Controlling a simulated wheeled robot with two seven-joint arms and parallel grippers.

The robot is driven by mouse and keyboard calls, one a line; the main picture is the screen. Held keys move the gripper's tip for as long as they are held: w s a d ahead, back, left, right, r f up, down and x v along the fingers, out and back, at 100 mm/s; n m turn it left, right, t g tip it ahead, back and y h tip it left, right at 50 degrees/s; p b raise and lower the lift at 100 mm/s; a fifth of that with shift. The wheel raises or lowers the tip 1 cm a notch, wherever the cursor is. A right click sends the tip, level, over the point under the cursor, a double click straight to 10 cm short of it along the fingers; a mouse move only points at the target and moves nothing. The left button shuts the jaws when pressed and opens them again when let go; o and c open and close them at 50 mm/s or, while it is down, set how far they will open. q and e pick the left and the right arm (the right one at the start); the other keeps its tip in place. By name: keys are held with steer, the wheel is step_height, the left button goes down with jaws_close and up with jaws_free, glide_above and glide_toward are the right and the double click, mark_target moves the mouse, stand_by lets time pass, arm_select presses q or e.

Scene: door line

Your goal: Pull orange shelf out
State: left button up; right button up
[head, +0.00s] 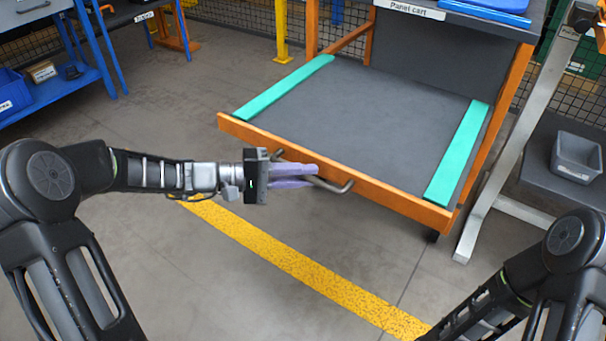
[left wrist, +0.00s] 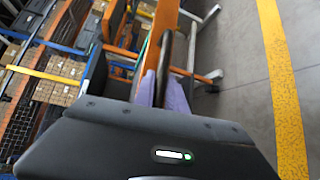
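The orange-edged shelf (head: 355,110) has a grey top and two green strips, and it extends forward from the panel cart (head: 400,40). A bent metal handle (head: 340,187) is on its orange front edge (head: 395,197). My left gripper (head: 312,177) is at this handle, with its lavender fingers on either side of the bar and close against it. In the left wrist view the dark handle (left wrist: 164,62) runs between the two fingers (left wrist: 162,92). The fingers hide part of the bar. My right arm shows at the lower right, but its gripper is out of view.
A yellow floor line (head: 300,265) crosses the open floor in front of the shelf. A blue shelf rack (head: 60,85) stands at the left. A light metal stand (head: 500,165) and a grey bin (head: 577,157) are close on the right. A yellow post (head: 282,30) is behind.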

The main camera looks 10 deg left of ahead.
arm_select(q)
steer(key=o, duration=0.4)
steer(key=p+v, duration=0.1)
steer(key=v, duration=0.6)
steer(key=shift+s+a+p, duration=0.15)
steer(key=shift+a+p, duration=0.2)
